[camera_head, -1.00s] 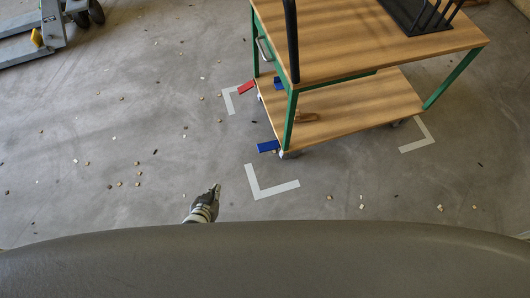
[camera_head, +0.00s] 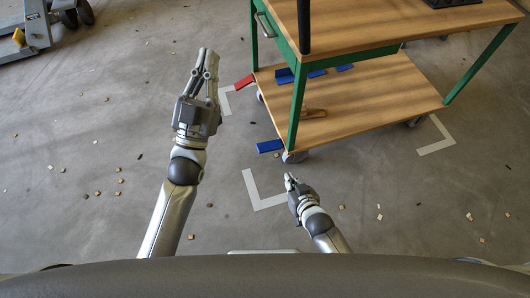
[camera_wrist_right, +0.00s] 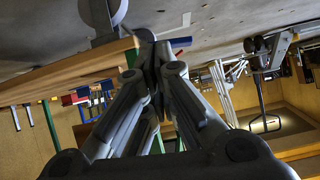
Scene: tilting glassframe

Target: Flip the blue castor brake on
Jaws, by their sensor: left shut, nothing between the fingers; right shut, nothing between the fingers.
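A trolley with green legs and wooden shelves has a blue castor brake pedal (camera_head: 270,146) sticking out left at its near left castor (camera_head: 294,157). A red pedal (camera_head: 244,82) sticks out at the far left corner. My right gripper (camera_head: 289,178) is shut and empty, low in front of the near castor, apart from the blue pedal. In the right wrist view, its fingers (camera_wrist_right: 148,55) point toward a blue pedal (camera_wrist_right: 181,42), with red just behind it. My left gripper (camera_head: 206,56) is shut and empty, raised over the floor left of the red pedal.
The lower shelf (camera_head: 370,100) holds blue flat pieces (camera_head: 317,73) and a brown tool (camera_head: 313,113). White corner marks (camera_head: 254,195) lie on the floor. A pallet truck (camera_head: 30,30) stands at the upper left. The floor left of the trolley is mostly clear, with small scraps.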

